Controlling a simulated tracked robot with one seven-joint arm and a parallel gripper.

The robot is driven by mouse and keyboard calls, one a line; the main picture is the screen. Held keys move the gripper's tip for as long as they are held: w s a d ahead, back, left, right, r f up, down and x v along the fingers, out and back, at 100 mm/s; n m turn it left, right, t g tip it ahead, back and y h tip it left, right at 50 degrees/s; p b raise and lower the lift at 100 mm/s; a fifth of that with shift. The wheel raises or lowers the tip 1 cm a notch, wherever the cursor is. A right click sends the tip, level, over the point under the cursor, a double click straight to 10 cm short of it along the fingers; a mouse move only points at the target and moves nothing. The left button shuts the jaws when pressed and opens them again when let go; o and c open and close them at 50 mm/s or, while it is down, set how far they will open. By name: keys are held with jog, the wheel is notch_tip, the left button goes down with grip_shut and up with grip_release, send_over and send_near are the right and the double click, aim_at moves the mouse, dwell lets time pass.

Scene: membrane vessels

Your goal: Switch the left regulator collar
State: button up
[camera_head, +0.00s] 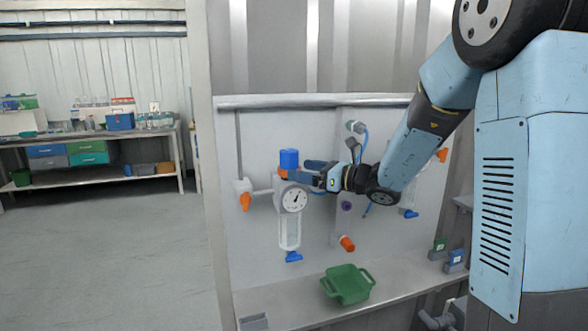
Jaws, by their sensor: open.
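The left regulator is on the white wall panel, with a blue knob (289,158) on top. An orange collar (283,173) shows just under the knob, partly hidden by my gripper. Below are a round white gauge (293,199), a clear bowl (289,233) and a blue drain piece (293,256). My gripper (299,172) reaches in from the right at collar height, its jaws open. Its fingertips are close to the collar; I cannot tell whether they touch it or stand on both sides of it.
An orange valve handle (245,201) is close left of the regulator. An orange-ended pipe fitting (347,243) is to the right. A green tray (347,284) stands on the grey shelf below. My arm hides much of the panel's right side. Open floor (110,250) lies left.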

aim_at(298, 164)
jog(key=shift+x, duration=2.6)
jog(key=shift+r, duration=0.1)
jog(key=c, duration=1.4)
jog(key=shift+d+r, duration=0.1)
jog(key=shift+r, duration=0.7)
jog(key=o, duration=1.2)
jog(key=shift+w, duration=0.1)
jog(key=shift+o, duration=1)
jog(key=shift+f, duration=0.1)
jog(key=v, duration=1.3)
jog(key=shift+s+d, duration=0.25)
jog(key=shift+d, duration=0.1)
